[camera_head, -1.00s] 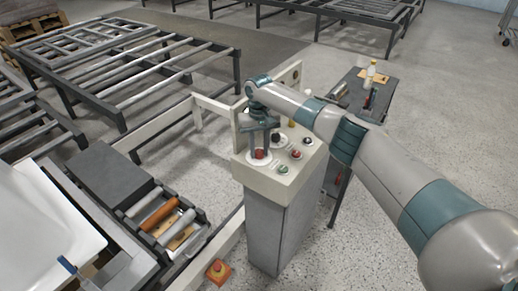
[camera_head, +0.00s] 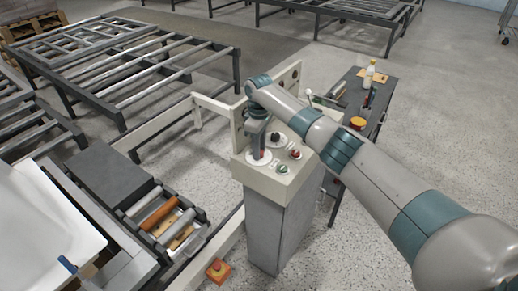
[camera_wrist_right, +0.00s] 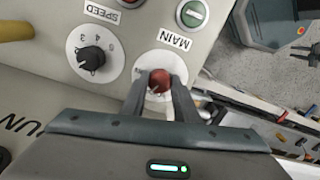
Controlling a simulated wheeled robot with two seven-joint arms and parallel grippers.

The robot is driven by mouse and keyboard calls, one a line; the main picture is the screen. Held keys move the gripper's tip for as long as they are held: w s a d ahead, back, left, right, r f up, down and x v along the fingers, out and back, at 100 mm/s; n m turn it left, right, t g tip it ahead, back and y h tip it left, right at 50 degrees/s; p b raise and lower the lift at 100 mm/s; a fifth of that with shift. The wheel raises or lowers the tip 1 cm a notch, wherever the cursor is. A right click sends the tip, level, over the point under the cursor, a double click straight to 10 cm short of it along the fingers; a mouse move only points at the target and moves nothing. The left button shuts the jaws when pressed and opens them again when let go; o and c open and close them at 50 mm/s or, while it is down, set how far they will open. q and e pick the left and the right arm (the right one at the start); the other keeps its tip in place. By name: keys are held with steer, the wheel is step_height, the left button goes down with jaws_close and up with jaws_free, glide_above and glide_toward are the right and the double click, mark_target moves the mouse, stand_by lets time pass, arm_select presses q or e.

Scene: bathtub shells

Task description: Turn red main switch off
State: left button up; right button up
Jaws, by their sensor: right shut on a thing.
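The red main switch (camera_wrist_right: 160,82) is a round red knob on a white dial marked MAIN, on the sloped top of a beige control box (camera_head: 274,184). My right gripper (camera_wrist_right: 160,88) is shut on it, one finger on each side, in the right wrist view. In the head view my right gripper (camera_head: 258,150) points down at the white dial (camera_head: 257,158), seen nearly edge-on, and mostly hides the knob. My left gripper is not in view.
The black SPEED knob (camera_wrist_right: 92,58) and a green button (camera_wrist_right: 193,14) sit close to the main switch. A red button (camera_head: 296,154) is to its right in the head view. A dark side table (camera_head: 382,85) stands behind my right arm.

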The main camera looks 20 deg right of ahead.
steer(key=n, duration=0.5)
steer(key=shift+w+r, duration=0.1)
steer(key=shift+r, duration=0.05)
stand_by(0.3)
steer(key=o, duration=1.1)
steer(key=shift+c, duration=0.2)
step_height(320, 180, up, 17)
steer(key=b, duration=0.5)
steer(key=shift+r, duration=0.2)
